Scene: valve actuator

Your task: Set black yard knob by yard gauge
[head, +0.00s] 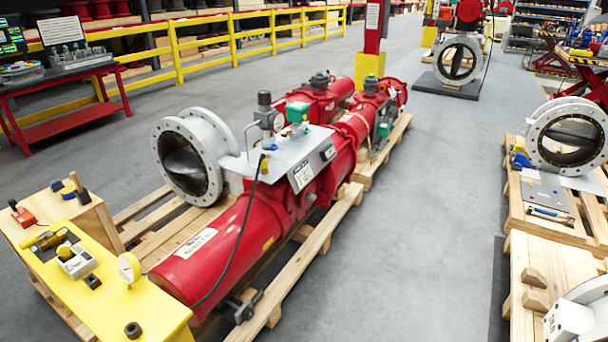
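A yellow-topped bench (165,308) stands at the lower left. A round white-faced gauge (129,268) stands upright on it near its right edge. A small black knob-like piece (92,282) lies left of the gauge, apart from it. Another dark hex-shaped piece (133,329) lies near the front edge. I cannot tell which of the two is the black yard knob. A second gauge (278,123) sits on the grey plate of the red actuator. Neither gripper shows in the head view.
On the bench are a brass fitting (50,239), a white meter (76,262) and a red tool (23,217). The large red actuator (225,240) on its wooden pallet stands right of the bench. Grey floor (420,220) is clear between the pallets.

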